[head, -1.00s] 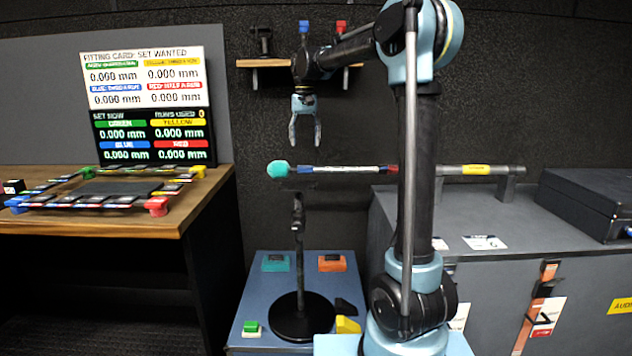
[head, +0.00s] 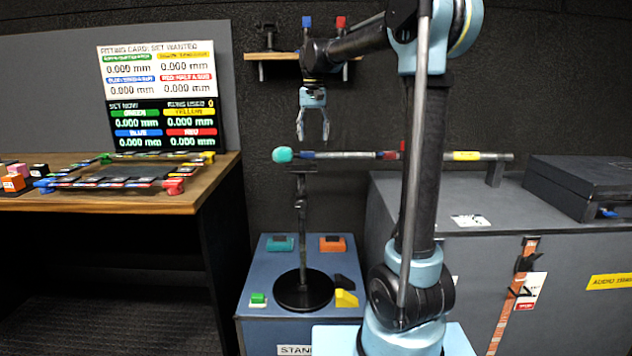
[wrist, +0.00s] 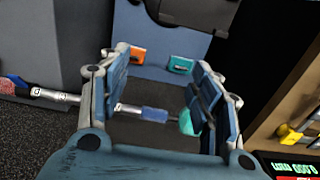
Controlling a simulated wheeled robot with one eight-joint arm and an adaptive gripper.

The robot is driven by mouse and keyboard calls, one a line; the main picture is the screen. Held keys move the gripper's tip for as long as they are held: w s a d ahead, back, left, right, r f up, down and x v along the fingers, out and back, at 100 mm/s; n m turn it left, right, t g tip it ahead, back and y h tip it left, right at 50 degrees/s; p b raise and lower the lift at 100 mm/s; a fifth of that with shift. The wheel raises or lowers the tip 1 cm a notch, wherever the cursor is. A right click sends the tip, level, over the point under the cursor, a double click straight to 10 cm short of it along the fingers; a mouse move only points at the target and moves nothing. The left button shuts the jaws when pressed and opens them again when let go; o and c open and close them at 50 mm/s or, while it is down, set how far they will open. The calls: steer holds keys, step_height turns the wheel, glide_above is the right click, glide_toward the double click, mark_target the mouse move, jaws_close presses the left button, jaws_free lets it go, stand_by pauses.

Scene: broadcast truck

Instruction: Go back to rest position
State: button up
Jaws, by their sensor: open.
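My gripper (head: 313,138) hangs open, fingers pointing down, in the middle of the head view. It is empty and sits a little above the boom pole (head: 345,155), apart from it. The pole lies level with a teal ball (head: 282,155) at its left end, and coloured bands run along it. In the wrist view the open fingers frame the pole (wrist: 153,114) and its teal end (wrist: 188,122) below. A black stand (head: 301,225) with a round base stands under the pole's left part. The pole passes behind my arm.
A blue-grey crate top (head: 262,312) holds the stand and several coloured blocks. A wooden desk (head: 222,172) with a frame of coloured corners and a display board (head: 160,98) is at left. A grey case (head: 470,270) carries a black box (head: 580,180) at right. A shelf (head: 270,56) is on the wall.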

steer(key=s+d+f+t, duration=0.1)
steer(key=s+d+f, duration=0.3)
steer(key=s+d, duration=0.45)
steer(key=s+d+f, duration=0.5)
steer(key=s+d, duration=0.1)
steer(key=s, duration=0.5)
steer(key=s+d+f, duration=0.2)
steer(key=s+f, duration=0.6)
steer(key=s+d+f+t, duration=0.1)
steer(key=s+d+f, duration=0.2)
steer(key=s+f, duration=0.5)
steer(key=shift+s+d+f, duration=0.3)
steer(key=shift+d+f, duration=0.05)
steer(key=shift+f, duration=0.45)
steer(key=shift+w+f, duration=0.2)
steer(key=shift+w, duration=0.25)
stand_by(0.8)
